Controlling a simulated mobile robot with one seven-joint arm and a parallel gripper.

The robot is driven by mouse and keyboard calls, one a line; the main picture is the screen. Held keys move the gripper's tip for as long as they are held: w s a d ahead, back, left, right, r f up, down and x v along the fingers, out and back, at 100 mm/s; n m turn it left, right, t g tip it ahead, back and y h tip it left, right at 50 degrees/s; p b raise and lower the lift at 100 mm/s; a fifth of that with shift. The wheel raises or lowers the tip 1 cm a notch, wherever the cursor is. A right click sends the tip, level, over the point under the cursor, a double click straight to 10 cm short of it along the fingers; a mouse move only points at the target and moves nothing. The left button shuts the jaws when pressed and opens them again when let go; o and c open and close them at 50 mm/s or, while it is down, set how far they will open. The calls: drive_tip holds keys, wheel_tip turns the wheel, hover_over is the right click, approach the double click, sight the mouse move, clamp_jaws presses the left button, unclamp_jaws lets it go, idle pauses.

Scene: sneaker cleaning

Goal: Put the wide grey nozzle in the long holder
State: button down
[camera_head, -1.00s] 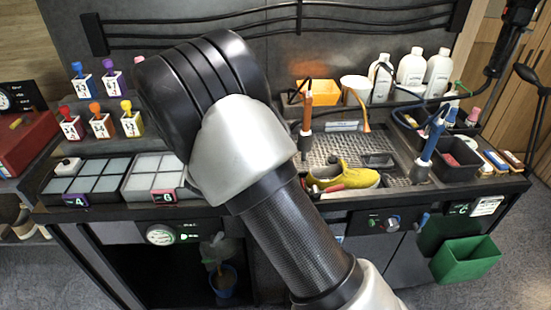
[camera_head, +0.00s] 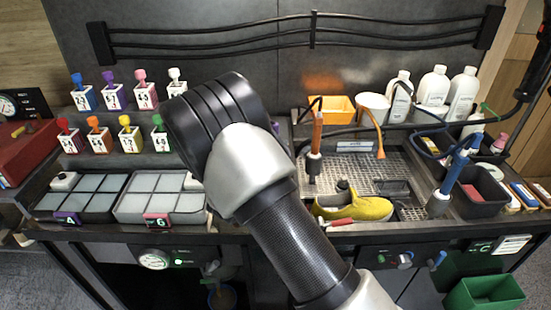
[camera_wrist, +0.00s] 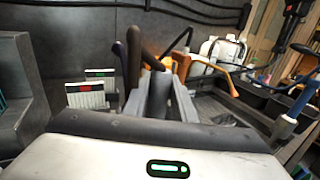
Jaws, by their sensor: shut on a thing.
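In the wrist view my gripper (camera_wrist: 160,108) points away over the counter, its grey fingers shut on a grey upright piece (camera_wrist: 160,90). This looks like the wide grey nozzle, though the fingers cover much of it and its outline is hard to tell. A dark brown tube (camera_wrist: 134,55) and an orange tube (camera_wrist: 182,64) rise just behind; I cannot tell whether they touch it. In the head view my own arm hides the gripper and the held piece. I cannot make out the long holder for sure in either view.
A yellow sneaker (camera_head: 365,208) lies on the perforated sink area. An orange-handled tool (camera_head: 316,145) and a blue-handled tool (camera_head: 455,172) stand upright beside it. White bottles (camera_head: 432,88) and an orange bin (camera_head: 331,106) stand behind. Gridded trays (camera_head: 118,207) and small colour bottles are at left.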

drive_tip(key=shift+f, duration=2)
drive_tip(key=shift+f, duration=0.15)
drive_tip(key=c, duration=1.5)
unclamp_jaws()
drive_tip(key=shift+o, duration=0.2)
